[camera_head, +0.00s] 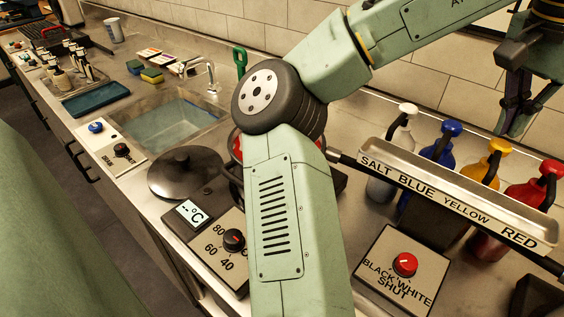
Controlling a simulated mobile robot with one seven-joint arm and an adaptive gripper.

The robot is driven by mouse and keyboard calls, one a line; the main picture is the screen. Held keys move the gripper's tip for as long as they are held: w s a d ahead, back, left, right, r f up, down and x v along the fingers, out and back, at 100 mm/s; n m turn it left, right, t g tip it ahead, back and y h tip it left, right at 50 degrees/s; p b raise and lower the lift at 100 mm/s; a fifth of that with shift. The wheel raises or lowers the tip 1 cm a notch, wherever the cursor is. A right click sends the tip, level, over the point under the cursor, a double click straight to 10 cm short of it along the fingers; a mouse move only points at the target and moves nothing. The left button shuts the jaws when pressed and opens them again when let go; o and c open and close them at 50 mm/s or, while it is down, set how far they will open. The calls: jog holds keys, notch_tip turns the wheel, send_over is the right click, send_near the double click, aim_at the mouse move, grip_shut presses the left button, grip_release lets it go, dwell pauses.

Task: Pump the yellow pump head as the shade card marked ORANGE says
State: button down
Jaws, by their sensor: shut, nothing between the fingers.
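The yellow pump head (499,146) tops a bottle at the right, behind a rail lettered SALT, BLUE, YELLOW, RED. Its bottle is partly hidden by the rail. My gripper (508,132) hangs pointing down at the upper right, shut and empty. It appears just above and slightly right of the yellow pump head; I cannot tell whether they touch. No card marked ORANGE can be read; small orange and white cards (163,62) behind the sink are too small to read.
White (407,109), blue (451,128) and red (549,168) pump heads flank the yellow one. The lettered rail (450,203) runs in front. A red-knobbed panel (404,264) stands before it. A black lid (185,170) and sink (165,130) lie left.

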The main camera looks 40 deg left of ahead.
jog(key=shift+r, duration=3)
